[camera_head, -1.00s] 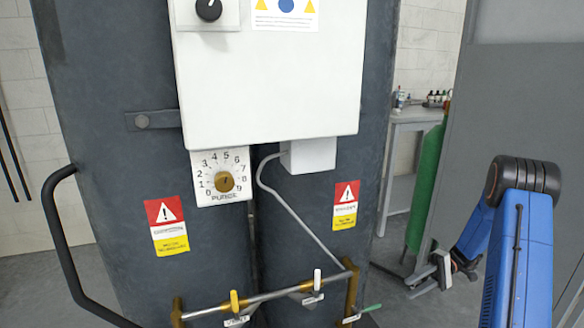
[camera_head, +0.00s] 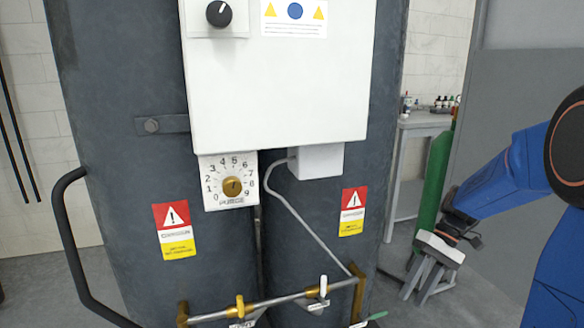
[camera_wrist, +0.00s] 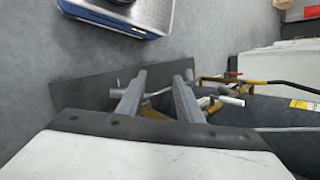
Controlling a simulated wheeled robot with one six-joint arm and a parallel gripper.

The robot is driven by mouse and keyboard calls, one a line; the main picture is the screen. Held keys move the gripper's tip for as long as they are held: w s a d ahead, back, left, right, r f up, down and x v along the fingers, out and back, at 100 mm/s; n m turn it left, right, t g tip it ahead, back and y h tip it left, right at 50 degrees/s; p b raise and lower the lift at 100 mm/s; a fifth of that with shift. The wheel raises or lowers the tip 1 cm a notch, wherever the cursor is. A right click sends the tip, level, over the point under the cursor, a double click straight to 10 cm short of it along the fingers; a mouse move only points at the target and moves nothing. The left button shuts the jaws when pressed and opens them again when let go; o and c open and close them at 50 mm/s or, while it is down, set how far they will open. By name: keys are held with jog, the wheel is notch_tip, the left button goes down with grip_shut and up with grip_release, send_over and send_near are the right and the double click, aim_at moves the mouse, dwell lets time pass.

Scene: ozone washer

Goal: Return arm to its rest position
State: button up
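My arm (camera_head: 510,175) is blue with dark joints and is bent at the right side of the head view. My gripper (camera_head: 425,293) hangs from its end, right of the dark washer columns and in front of the green cylinder. In the wrist view, the two grey fingers of my gripper (camera_wrist: 160,78) stand apart with nothing held between them. Their white mount fills the bottom of that view. The head view shows the gripper pointing down, clear of the machine.
The washer's white control box (camera_head: 275,80), purge dial (camera_head: 231,187) and pipe with valves (camera_head: 275,304) are left of my arm. The green cylinder (camera_head: 433,185) and a grey bench (camera_head: 425,122) stand behind. A black handle (camera_head: 66,240) sticks out at left.

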jog(key=s+a+r+t+h, duration=0.1)
jog(key=s+r+t+h, duration=0.2)
jog(key=s, duration=0.6)
jog(key=s+a+r+m+t+h, duration=0.1)
jog(key=s+r+t+h, duration=0.2)
jog(key=s+t, duration=0.3)
jog(key=shift+s+r+t, duration=0.15)
jog(key=shift+s+t, duration=0.15)
jog(key=shift+s, duration=1.1)
jog(key=shift+a, duration=0.1)
